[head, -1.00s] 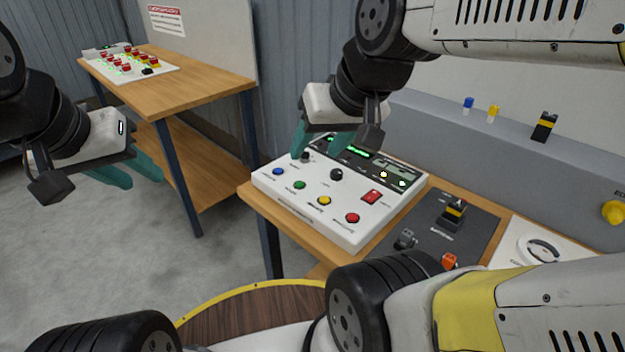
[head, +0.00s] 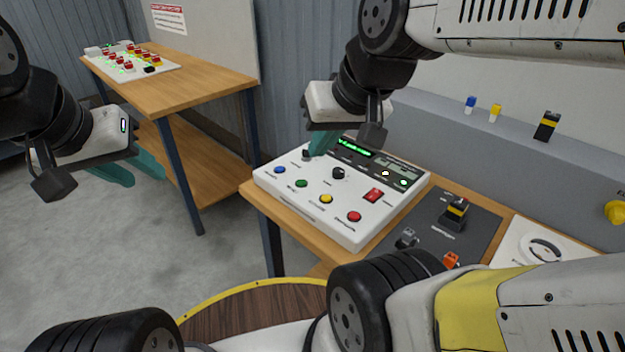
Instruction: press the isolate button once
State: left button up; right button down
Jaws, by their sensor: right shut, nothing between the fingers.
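A white control panel (head: 300,212) lies on the wooden bench. Its front row has a blue button (head: 280,170), a green button (head: 301,184), a yellow button (head: 326,199) and a red button (head: 354,216). The labels are too small to read, so I cannot tell which button is the isolate one. My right gripper (head: 318,150) is shut and empty over the panel's back left part, pointing down near a dark knob; I cannot tell whether it touches anything. My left gripper (head: 148,181) is open and empty over the floor, left of the bench.
Another wooden table (head: 190,85) stands at the back left.

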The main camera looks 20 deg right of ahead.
aim_at(326, 197)
jog(key=j+z, duration=0.45)
jog(key=j, duration=0.55)
jog(key=j+z, duration=0.5)
jog(key=j, duration=0.55)
